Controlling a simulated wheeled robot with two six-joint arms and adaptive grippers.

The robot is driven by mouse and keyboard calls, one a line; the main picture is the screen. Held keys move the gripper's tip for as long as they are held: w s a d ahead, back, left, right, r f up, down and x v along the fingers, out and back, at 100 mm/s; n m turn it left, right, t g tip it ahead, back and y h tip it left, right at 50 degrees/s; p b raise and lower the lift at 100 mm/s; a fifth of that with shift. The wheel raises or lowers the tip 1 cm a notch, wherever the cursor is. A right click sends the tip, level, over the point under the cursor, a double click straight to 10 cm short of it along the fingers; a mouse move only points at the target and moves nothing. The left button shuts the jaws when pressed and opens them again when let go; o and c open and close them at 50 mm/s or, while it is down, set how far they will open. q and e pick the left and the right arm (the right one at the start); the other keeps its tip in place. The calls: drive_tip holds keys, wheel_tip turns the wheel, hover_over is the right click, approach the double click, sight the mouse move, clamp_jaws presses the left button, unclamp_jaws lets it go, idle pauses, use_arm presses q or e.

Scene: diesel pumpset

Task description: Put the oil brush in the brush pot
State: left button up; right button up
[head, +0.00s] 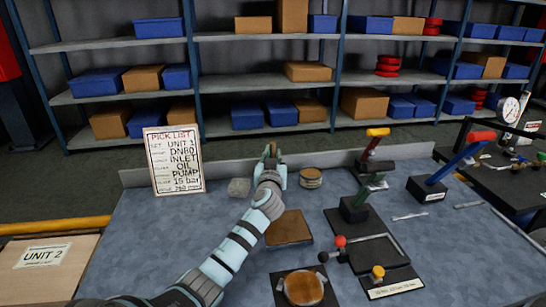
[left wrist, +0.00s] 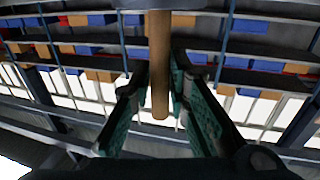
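My left gripper (head: 271,153) is over the back part of the blue-grey bench, with its arm coming from the lower left. In the left wrist view, its two green-padded fingers (left wrist: 160,85) stand on either side of a round wooden handle (left wrist: 160,65), which looks like the oil brush's, and appear closed on it. The handle's rounded end points toward the wrist; the bristles are not visible. A small round banded container (head: 311,178), perhaps the brush pot, stands just right of the gripper. My right gripper is not in view.
A pick-list board (head: 174,160) stands left of the gripper, with a small grey block (head: 239,188) between. A brown square pad (head: 289,228) and a valve stand (head: 354,208) with levers lie to the right. Shelves (head: 265,82) stand behind. The bench's left front is clear.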

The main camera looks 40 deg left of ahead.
use_arm(q)
drive_tip(key=shift+o, duration=0.9)
drive_tip(key=shift+d+r+p, duration=0.1)
drive_tip(key=shift+r+p, duration=0.1)
drive_tip(key=shift+p, duration=0.1)
drive_tip(key=p+v, duration=0.2)
drive_tip(key=v, duration=0.5)
drive_tip(key=shift+s, duration=0.2)
drive_tip(key=shift+f, duration=0.1)
